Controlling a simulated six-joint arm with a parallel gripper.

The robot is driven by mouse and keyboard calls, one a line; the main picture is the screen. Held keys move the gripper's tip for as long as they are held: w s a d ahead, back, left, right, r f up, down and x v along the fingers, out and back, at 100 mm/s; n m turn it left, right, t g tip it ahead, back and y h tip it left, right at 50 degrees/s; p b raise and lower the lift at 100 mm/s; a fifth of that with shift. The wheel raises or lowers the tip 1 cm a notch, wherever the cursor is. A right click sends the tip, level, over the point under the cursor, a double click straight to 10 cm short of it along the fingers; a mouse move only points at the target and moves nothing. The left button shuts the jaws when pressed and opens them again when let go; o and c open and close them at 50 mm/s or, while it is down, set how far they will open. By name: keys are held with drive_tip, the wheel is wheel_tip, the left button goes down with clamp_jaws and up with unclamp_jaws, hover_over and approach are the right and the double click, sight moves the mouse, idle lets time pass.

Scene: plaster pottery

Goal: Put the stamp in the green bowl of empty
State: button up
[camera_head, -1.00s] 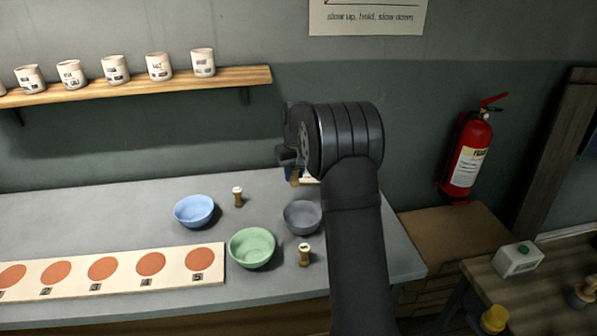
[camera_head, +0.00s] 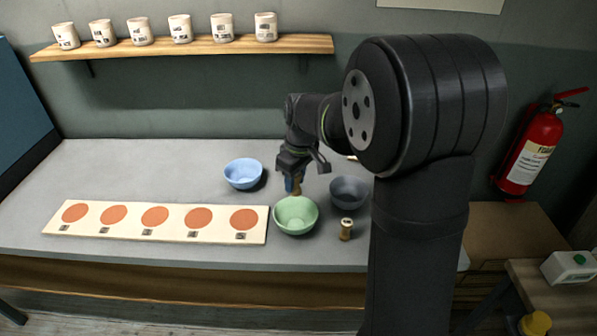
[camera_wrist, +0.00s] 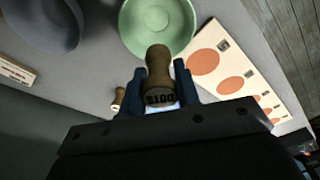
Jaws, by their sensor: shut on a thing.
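My gripper (camera_head: 292,180) is shut on a brown wooden stamp (camera_head: 297,188). The green bowl (camera_head: 296,217) stands on the grey table and looks empty. The held stamp is above the table, close to the bowl's back rim in the head view. In the wrist view the bowl (camera_wrist: 157,20) lies just beyond the stamp's end. A second stamp (camera_head: 346,229) stands to the right of the green bowl. Another small stamp (camera_wrist: 118,98) shows in the wrist view, left of the fingers.
A blue bowl (camera_head: 243,174) stands behind left and a dark grey bowl (camera_head: 350,193) behind right. A pale board (camera_head: 260,239) with orange discs lies left of the green bowl. Cups (camera_head: 222,28) stand on the wall shelf (camera_head: 190,49).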

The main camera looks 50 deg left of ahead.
drive_tip(key=shift+f, duration=4.85)
drive_tip(key=o, duration=1)
